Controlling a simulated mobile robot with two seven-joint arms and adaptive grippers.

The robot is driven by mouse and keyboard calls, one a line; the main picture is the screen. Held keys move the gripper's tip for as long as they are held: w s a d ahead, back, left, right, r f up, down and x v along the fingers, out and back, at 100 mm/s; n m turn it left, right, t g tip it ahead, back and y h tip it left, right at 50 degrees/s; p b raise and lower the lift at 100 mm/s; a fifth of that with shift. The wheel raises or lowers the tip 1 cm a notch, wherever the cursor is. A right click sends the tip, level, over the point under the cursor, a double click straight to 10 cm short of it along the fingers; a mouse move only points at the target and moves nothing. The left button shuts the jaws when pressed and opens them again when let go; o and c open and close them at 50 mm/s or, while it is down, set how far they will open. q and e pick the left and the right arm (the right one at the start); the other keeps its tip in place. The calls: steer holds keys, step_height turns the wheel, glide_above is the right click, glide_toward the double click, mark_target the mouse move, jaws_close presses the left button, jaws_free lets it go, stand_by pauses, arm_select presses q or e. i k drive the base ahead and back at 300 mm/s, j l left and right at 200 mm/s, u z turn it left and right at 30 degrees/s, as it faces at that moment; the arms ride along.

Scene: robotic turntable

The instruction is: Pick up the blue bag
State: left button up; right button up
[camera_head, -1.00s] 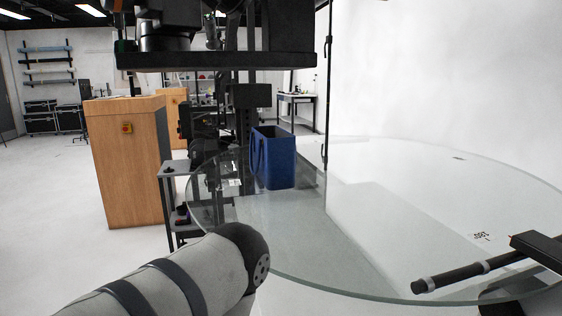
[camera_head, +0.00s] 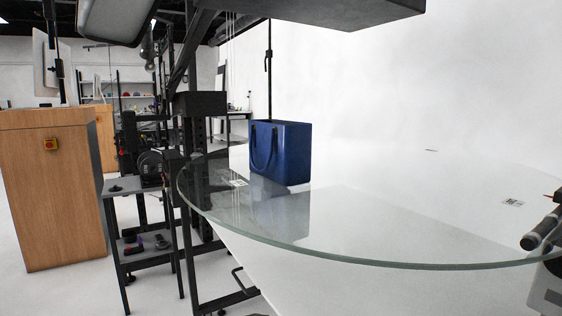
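The blue bag (camera_head: 289,152) stands upright on the round glass turntable (camera_head: 400,263), near its far left part. Its dark handle loop hangs down over the face on the left. A faint reflection of the bag shows in the glass below it. Nothing touches the bag.
A wooden cabinet (camera_head: 45,195) with a red button stands at the left. A dark shelf stand (camera_head: 140,246) and a black post (camera_head: 187,140) stand beside the glass. A dark structure (camera_head: 330,8) hangs overhead. A dark cylindrical part (camera_head: 540,230) is at the right edge.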

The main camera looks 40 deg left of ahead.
mark_target(290, 164)
steer(key=j+z, duration=0.1)
steer(key=j, duration=0.3)
steer(key=k+j+z, duration=0.1)
steer(key=j, duration=0.3)
steer(key=k+j+z, duration=0.15)
steer(key=j, duration=0.25)
steer(key=k+j+z, duration=0.1)
steer(key=j, duration=0.25)
steer(key=k+j+z, duration=0.1)
steer(key=j, duration=0.3)
steer(key=k+j+z, duration=0.1)
steer(key=j, duration=0.25)
steer(key=k+j+z, duration=0.15)
steer(key=k+j, duration=0.15)
